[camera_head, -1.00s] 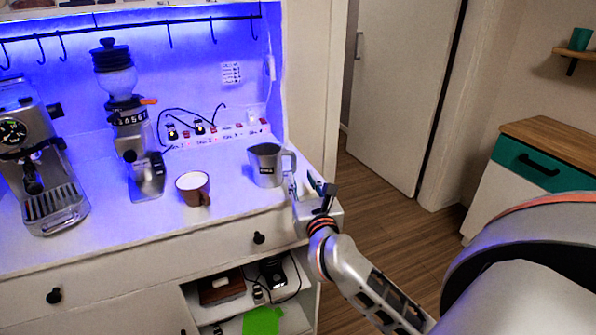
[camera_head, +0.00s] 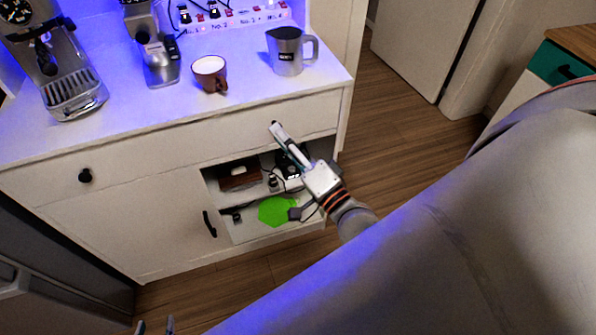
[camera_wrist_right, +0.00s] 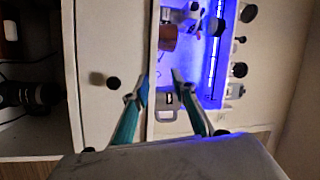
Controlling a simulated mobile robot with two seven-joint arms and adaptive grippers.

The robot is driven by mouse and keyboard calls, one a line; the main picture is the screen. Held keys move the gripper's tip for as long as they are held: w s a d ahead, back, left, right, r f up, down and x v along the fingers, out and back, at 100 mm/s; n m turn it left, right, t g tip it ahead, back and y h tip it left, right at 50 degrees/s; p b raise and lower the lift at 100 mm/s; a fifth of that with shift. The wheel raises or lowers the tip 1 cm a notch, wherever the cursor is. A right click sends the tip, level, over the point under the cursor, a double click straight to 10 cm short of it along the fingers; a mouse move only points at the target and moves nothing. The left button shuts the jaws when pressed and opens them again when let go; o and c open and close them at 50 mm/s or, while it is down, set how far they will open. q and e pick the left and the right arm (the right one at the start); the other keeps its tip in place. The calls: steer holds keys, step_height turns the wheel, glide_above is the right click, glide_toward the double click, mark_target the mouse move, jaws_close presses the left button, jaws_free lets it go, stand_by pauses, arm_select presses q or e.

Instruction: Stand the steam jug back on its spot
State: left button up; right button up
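The steam jug (camera_head: 285,52), a steel pitcher with a dark label, stands upright on the white counter near its right end, handle to the right. It also shows in the right wrist view (camera_wrist_right: 166,104), beyond and between the fingers. My right gripper (camera_head: 284,170) is open and empty, in front of the cabinet below the counter edge, apart from the jug. Its spread fingers show in the right wrist view (camera_wrist_right: 160,84). Only the tips of my left gripper (camera_head: 155,326) show at the bottom left, apart with nothing between them. A green hexagonal patch (camera_head: 277,211) lies in the cabinet's open lower compartment.
A brown cup (camera_head: 210,75) with white contents stands left of the jug. The grinder (camera_head: 160,62) and espresso machine (camera_head: 55,65) stand further left. A power strip (camera_head: 235,14) runs behind. The open compartment holds a brown box (camera_head: 239,178). Floor is free right of the cabinet.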

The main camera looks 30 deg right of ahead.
steer(key=s+a+f+n+g, duration=0.2)
steer(key=s+f+n+g, duration=0.2)
steer(key=f, duration=0.9)
steer(key=s+a+f+n+g, duration=0.3)
steer(key=s+f+n+g, duration=0.2)
steer(key=s+f+n, duration=0.5)
step_height(320, 180, down, 4)
steer(key=n, duration=0.3)
steer(key=shift+r, duration=0.1)
